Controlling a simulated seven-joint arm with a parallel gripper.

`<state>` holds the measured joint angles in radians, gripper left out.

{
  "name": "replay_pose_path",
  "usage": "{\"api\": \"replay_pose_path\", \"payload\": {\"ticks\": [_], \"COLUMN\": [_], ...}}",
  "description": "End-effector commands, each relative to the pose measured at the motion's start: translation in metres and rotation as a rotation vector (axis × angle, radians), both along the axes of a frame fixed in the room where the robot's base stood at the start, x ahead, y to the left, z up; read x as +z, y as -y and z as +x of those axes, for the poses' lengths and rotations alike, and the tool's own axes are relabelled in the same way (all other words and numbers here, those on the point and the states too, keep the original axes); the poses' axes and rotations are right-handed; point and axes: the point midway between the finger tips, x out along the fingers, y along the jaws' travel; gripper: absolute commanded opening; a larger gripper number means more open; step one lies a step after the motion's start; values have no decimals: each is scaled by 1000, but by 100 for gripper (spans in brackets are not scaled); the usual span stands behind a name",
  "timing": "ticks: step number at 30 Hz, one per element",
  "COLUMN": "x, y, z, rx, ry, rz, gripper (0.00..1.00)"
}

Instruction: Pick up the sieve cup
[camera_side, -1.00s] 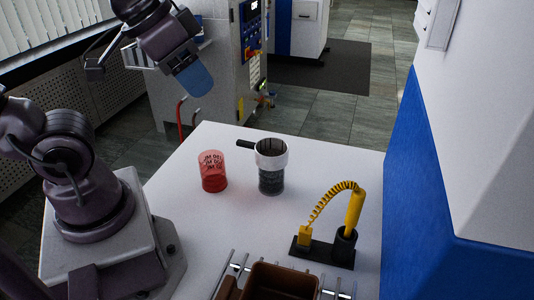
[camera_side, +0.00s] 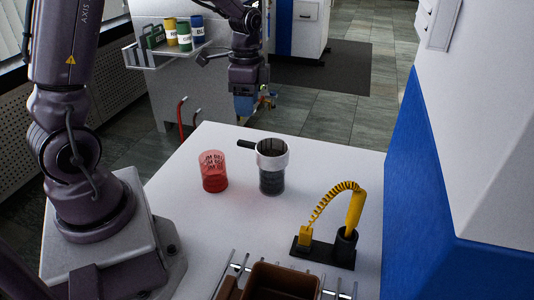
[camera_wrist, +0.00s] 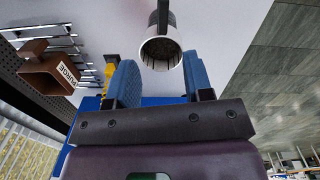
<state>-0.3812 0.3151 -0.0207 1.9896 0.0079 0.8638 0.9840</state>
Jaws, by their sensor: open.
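The sieve cup (camera_side: 272,158) stands upright on the white table, with a pale upper part, a dark lower part and a black handle pointing left. I cannot tell whether the lower part is a separate vessel. In the wrist view the sieve cup (camera_wrist: 160,52) shows its round open mouth, beyond the fingertips and roughly between them, with the handle toward the top. My gripper (camera_side: 243,106) is above and behind the cup, fingers down, apart from it. In the wrist view my gripper (camera_wrist: 160,78) has its two blue fingers spread with nothing between them.
A red cup (camera_side: 214,172) stands left of the sieve cup. A yellow coiled-cord tool on a black stand (camera_side: 322,250) is at the front right. A brown bin (camera_side: 280,282) is at the front edge. A blue and white machine (camera_side: 425,190) borders the right side.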

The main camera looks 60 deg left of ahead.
Motion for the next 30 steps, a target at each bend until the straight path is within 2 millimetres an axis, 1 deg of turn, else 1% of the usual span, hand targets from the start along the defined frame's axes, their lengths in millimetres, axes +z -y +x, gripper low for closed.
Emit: {"api": "replay_pose_path", "payload": {"ticks": [1, 3, 5, 8, 11, 15, 18, 26, 30], "x": [4, 6, 5, -1, -17, -45, -60, -80, -101], "y": [-1, -2, -2, -2, -1, -1, -1, 1, 4], "z": [5, 7, 7, 7, 6, 6, 6, 5, 4], "rx": [-60, -132, -175, -209, -213, -211, -210, -209, -211], "ry": [17, 25, 25, 24, 21, 21, 22, 22, 21], "rz": [5, 8, 7, 7, 5, 5, 5, 5, 5], "gripper": [47, 47, 47, 47, 47, 47, 47, 47, 47]}}
